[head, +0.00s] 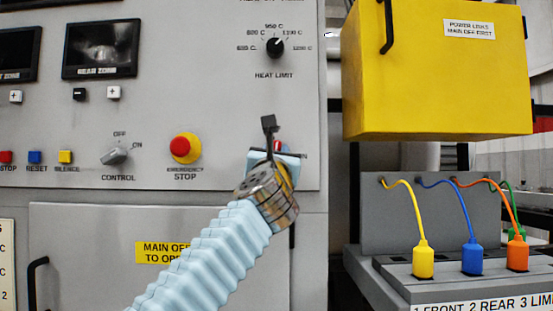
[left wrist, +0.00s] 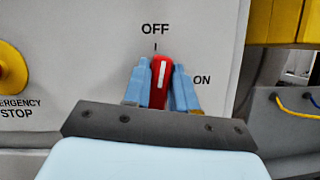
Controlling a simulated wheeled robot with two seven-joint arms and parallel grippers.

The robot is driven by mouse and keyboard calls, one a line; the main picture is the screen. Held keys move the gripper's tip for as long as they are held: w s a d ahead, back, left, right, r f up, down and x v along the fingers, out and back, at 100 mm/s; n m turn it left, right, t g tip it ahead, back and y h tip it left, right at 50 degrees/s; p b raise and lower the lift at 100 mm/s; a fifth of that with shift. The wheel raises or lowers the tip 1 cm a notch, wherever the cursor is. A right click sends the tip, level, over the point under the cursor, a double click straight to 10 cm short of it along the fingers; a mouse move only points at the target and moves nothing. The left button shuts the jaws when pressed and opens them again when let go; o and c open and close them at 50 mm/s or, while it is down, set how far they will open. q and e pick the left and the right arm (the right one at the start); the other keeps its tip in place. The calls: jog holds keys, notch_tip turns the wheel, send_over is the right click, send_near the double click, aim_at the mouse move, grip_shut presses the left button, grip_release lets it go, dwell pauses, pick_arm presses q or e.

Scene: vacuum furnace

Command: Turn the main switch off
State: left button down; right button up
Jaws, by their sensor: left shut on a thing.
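The main switch is a red handle (left wrist: 161,80) with a white line, on the grey panel in the left wrist view. It stands nearly upright, its top close to the tick under OFF; the ON label is to its right. My left gripper (left wrist: 160,88) is shut on the handle, one blue finger on each side. In the head view my left gripper (head: 277,158) reaches the lower right of the panel and hides most of the switch. Only a bit of red (head: 277,147) shows there. My right gripper is in neither view.
The emergency stop (head: 185,148) and control knob (head: 115,155) are left of my gripper. A yellow box (head: 437,80) hangs at right above coloured plugs with cables, including a yellow plug (head: 423,262). A lower door with a yellow label (head: 163,253) is behind my arm.

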pick_arm(q)
jog(key=shift+f+n+y, duration=0.15)
jog(key=shift+n+y, duration=0.65)
jog(key=shift+n, duration=0.5)
jog(key=c, duration=1)
grip_release()
jog(key=b+v, duration=0.8)
jog(key=v, duration=0.5)
jog(key=shift+s+b, duration=0.35)
jog(key=shift+b, duration=0.05)
jog(key=shift+f, duration=0.15)
